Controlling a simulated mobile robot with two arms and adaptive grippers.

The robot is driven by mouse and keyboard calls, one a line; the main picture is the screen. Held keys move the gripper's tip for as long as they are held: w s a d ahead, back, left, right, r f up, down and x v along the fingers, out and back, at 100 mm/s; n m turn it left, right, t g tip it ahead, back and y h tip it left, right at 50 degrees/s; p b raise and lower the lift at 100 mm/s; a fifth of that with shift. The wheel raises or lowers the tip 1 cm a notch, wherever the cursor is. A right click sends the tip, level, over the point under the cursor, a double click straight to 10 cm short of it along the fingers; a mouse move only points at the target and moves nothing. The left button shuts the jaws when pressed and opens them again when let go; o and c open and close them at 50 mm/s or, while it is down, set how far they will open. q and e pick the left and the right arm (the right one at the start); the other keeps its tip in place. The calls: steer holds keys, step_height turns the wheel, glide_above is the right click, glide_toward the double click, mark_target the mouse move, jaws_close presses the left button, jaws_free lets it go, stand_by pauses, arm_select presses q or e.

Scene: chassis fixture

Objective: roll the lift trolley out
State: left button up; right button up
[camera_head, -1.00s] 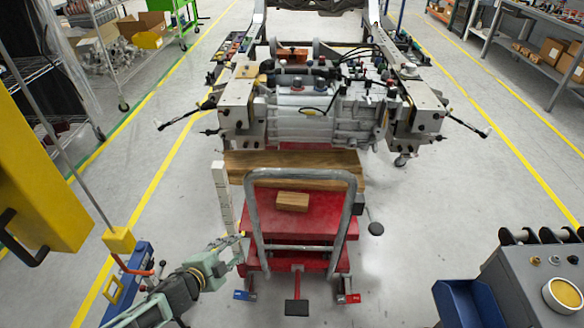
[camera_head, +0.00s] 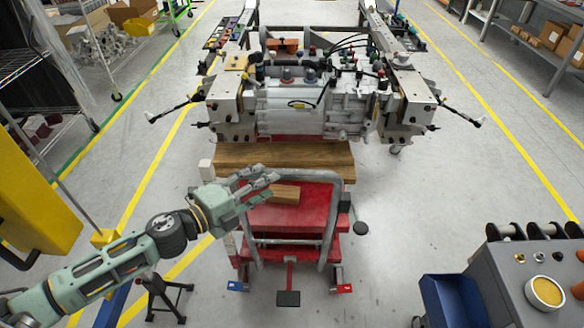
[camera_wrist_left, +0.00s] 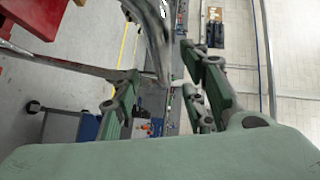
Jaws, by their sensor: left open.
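The lift trolley (camera_head: 300,222) has a red deck and a grey tubular push handle (camera_head: 332,225) at its near end. It stands in front of the chassis, its far part under the machine unit. My left gripper (camera_head: 268,182) is at the handle's upper left corner, in front of part of it. In the left wrist view the fingers (camera_wrist_left: 162,98) are apart, and the grey handle tube (camera_wrist_left: 157,45) runs down toward the gap between them. I cannot tell whether they touch it. My right gripper is out of view.
A wooden plank (camera_head: 240,155) lies below the large grey machine unit (camera_head: 300,105). A small wooden block (camera_head: 286,194) lies on the trolley. A control console (camera_head: 510,275) stands at the lower right, a yellow post (camera_head: 35,195) at left.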

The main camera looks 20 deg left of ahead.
mark_target(282, 175)
arm_select(q)
steer(key=p+x, duration=0.2)
steer(key=x, duration=0.3)
steer(key=shift+w+d+r, duration=0.15)
steer(key=shift+w, duration=0.15)
steer(key=shift+w+d, duration=0.25)
steer(key=shift+w, duration=0.2)
steer(key=shift+d+f, duration=0.1)
steer(key=shift+f, duration=0.1)
steer(key=c, duration=0.5)
jaws_close()
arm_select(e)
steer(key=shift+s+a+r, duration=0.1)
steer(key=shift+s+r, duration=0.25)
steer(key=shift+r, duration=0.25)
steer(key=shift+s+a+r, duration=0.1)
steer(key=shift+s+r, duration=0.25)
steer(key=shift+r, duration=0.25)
